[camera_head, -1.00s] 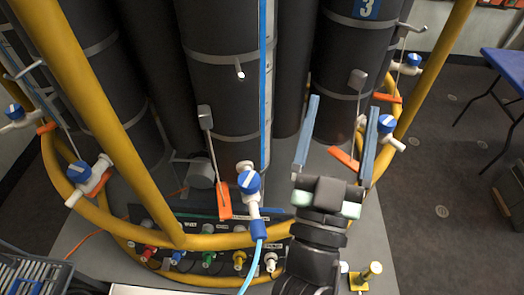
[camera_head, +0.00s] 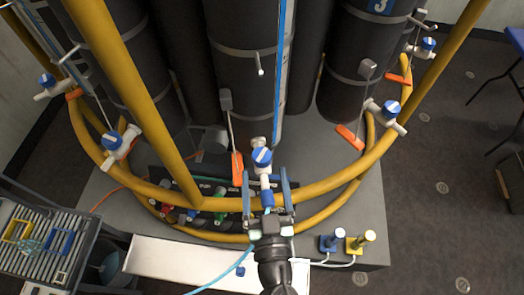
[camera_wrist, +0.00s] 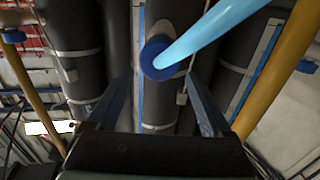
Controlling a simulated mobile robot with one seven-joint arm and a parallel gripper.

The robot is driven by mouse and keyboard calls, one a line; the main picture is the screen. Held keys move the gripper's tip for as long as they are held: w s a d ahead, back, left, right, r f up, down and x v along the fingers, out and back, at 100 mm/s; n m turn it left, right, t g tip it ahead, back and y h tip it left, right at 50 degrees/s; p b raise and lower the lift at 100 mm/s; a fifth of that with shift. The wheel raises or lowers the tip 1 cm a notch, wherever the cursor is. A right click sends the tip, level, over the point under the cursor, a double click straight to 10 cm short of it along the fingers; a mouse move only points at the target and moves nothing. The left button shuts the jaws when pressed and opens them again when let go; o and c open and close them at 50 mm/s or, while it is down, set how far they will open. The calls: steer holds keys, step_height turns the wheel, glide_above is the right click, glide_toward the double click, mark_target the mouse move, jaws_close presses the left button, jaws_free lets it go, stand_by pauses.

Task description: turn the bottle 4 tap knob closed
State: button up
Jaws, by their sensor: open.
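Several taps with blue knobs sit along the yellow ring rail. The central tap has a blue knob (camera_head: 262,157) on a white body, with a blue fitting and light blue hose below it. I cannot read a number that marks it as bottle 4. My gripper (camera_head: 265,172) is open, with one finger on each side of this tap's lower body, below the knob. I cannot tell whether a finger touches it. In the wrist view the blue fitting (camera_wrist: 158,58) and light blue hose (camera_wrist: 212,28) show between and above my open fingers (camera_wrist: 162,85); the knob is hidden there.
Yellow rails (camera_head: 328,181) curve close around my gripper. An orange tag (camera_head: 237,167) hangs just left of the tap, before dark bottles (camera_head: 243,85). A bottle at upper right bears a label 3 (camera_head: 380,5). Blue and yellow fittings (camera_head: 359,241) stand at right.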

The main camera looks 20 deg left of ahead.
mark_target(263, 165)
steer(key=x, duration=0.6)
steer(key=shift+w, duration=0.1)
jaws_close()
stand_by(0.3)
